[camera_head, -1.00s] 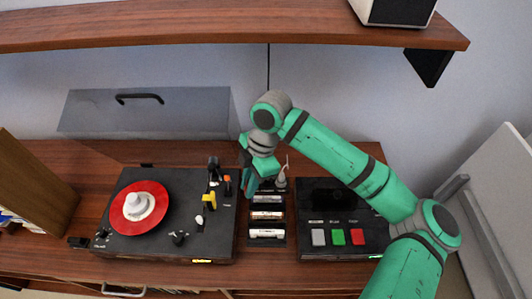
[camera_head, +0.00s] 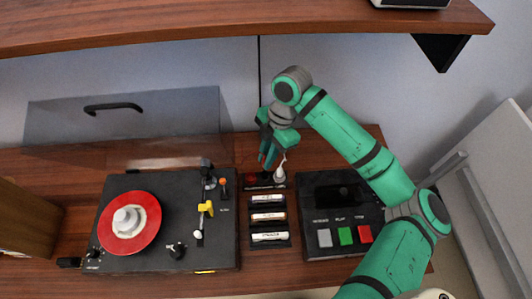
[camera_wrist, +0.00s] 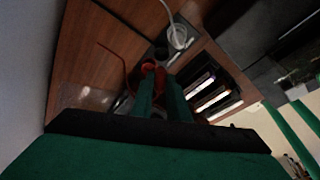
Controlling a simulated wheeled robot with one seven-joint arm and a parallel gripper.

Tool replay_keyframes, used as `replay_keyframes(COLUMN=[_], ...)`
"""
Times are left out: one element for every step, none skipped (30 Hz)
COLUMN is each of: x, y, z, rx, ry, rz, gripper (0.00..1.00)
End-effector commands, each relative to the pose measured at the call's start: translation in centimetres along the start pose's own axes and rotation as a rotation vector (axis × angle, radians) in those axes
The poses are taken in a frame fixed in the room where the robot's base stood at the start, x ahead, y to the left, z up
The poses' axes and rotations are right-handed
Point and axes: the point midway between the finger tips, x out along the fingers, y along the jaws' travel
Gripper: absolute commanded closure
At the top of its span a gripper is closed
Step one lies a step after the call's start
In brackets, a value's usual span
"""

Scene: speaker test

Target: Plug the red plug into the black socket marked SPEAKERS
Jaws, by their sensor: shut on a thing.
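My gripper (camera_head: 267,160) points down just behind a small dark socket panel (camera_head: 265,187), left of a white plug (camera_head: 280,175) standing on it. In the wrist view, the two green fingers (camera_wrist: 163,92) are closed around a red piece, which I take to be the red plug (camera_wrist: 148,68). A thin red cable (camera_wrist: 110,52) runs away to the left. The white plug (camera_wrist: 178,38) with its pale cable stands beyond the fingertips. The fingers hide much of the red plug. I cannot read any SPEAKERS mark, and cannot tell whether the plug touches a socket.
A record player (camera_head: 167,238) with a red disc and raised clear lid (camera_head: 125,120) stands left. A black box (camera_head: 340,240) with grey, green and red buttons stands right. Labelled strips (camera_head: 268,216) lie between them. A shelf (camera_head: 180,30) overhangs the back.

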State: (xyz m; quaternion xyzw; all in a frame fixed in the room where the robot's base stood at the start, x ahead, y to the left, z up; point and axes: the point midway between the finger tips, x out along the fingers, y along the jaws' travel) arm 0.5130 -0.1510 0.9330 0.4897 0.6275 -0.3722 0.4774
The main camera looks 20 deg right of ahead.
Motion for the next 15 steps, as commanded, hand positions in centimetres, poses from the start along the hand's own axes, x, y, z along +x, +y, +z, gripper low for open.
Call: replay_keyframes(x=[0.3,0.4,0.6,0.8,1.0,1.2,1.4,1.6,1.9,2.1,2.3,2.5,2.7,2.9,3.1], y=[0.0,0.0,0.0,0.0,0.0,0.0,0.0,0.0,-0.1,-0.1,-0.1,-0.1,-0.1,-0.1,-0.1], z=[0.0,0.1,0.1,0.2,0.2,0.3,0.4,0.4,0.5,0.5,0.6,0.7,0.8,0.8,0.9], rx=[0.001,0.001,0.001,0.001,0.002,0.002,0.003,0.003,0.003,0.004,0.004,0.004,0.004,0.004,0.003], ry=[0.002,0.002,0.003,0.003,0.002,0.002,0.001,0.001,0.002,0.002,0.003,0.002,0.001,0.001,0.001], rz=[0.0,-0.001,-0.001,-0.001,-0.001,-0.001,-0.001,-0.001,-0.001,-0.001,-0.001,-0.001,-0.001,-0.001,0.0], gripper=[1.0,1.0,1.0,1.0,1.0,1.0,1.0,1.0,1.0,1.0,1.0,1.0,1.0,1.0,1.0])
